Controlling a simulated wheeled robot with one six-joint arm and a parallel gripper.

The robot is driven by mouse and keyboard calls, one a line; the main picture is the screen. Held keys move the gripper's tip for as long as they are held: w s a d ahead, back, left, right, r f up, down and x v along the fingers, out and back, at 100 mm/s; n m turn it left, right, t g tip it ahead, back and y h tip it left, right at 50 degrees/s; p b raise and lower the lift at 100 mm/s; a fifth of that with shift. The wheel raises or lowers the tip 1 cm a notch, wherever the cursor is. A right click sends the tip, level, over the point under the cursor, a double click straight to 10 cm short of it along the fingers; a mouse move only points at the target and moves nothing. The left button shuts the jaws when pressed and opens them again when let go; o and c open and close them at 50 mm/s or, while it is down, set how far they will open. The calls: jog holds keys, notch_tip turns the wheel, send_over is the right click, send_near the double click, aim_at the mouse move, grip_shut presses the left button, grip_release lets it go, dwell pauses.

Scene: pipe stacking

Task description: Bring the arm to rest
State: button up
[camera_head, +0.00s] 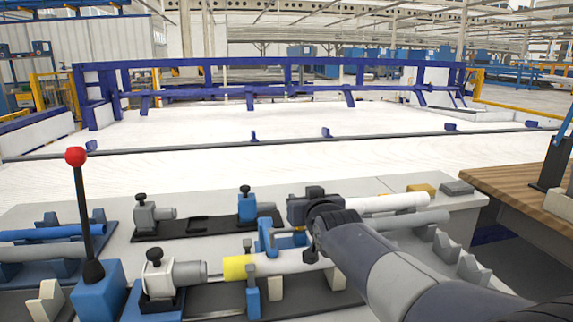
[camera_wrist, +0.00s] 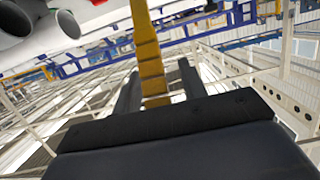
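My arm (camera_head: 385,260) reaches in from the lower right in the head view, over the pipe workbench. Its dark end covers part of the bench, and the fingertips cannot be made out there. In the wrist view my gripper (camera_wrist: 159,68) has its two dark fingers apart. A yellow post shows between them, seemingly in the background. No held pipe is visible. A white pipe with a yellow end (camera_head: 275,264) lies just left of the arm, in line with a grey fixture. Another white pipe (camera_head: 390,203) and a grey pipe (camera_head: 418,219) lie to the right, beyond the arm.
Clamps with black knobs (camera_head: 153,259) stand along the grey bench. A red-topped lever (camera_head: 76,157) rises at the left, by blue and grey pipes (camera_head: 45,233). A wooden table (camera_head: 515,185) is at the right. A wide white surface behind looks clear, bounded by blue rails (camera_head: 250,92).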

jog(key=shift+w+a+r+g+p, duration=0.1)
jog(key=shift+w+r+g+p, duration=0.35)
jog(key=shift+p, duration=1.05)
jog(key=shift+w+f, duration=0.1)
jog(key=shift+w+f+g+p, duration=0.1)
jog(key=shift+g+p, duration=0.15)
jog(key=shift+p, duration=0.2)
